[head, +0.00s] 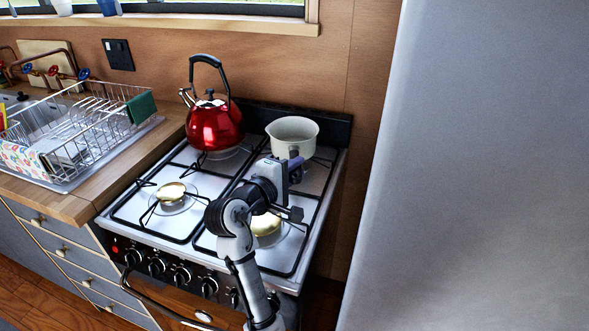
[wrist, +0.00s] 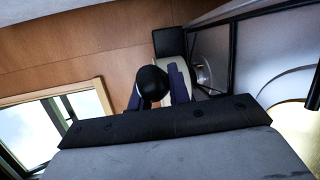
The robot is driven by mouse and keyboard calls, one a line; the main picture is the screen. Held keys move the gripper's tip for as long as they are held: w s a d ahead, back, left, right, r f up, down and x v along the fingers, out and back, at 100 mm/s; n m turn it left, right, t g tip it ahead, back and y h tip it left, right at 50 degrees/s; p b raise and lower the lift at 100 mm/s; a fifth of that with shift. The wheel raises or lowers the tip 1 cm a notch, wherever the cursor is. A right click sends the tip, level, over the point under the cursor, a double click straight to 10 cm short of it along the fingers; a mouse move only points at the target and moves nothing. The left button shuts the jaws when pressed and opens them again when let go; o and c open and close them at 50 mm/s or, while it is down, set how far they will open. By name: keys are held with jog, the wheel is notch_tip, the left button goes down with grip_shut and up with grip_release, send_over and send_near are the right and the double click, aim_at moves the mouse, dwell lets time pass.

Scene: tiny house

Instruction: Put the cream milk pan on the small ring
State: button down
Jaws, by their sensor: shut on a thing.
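The cream milk pan (head: 293,138) is upright over the back right ring of the hob, in the head view. I cannot tell whether it rests on the grate or hangs just above. My gripper (head: 294,168) is on the pan's near side, shut on its handle, which is mostly hidden by the fingers. In the wrist view, a dark rounded end (wrist: 152,82), seemingly of the handle, shows between my blue-sided fingers. The front left ring (head: 171,191) has a small brass cap and is bare. The front right ring (head: 265,224) looks larger and is partly behind my arm.
A red kettle (head: 214,127) stands on the back left ring, close left of the pan. A wire dish rack (head: 88,125) sits on the counter at left. A wooden wall (head: 366,120) and a large grey surface (head: 470,170) bound the right side. Black grates cover the hob.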

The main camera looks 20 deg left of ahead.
jog(key=shift+f, duration=0.45)
jog(key=c, duration=1.2)
grip_release()
jog(key=shift+c, duration=0.2)
jog(key=shift+f, duration=0.1)
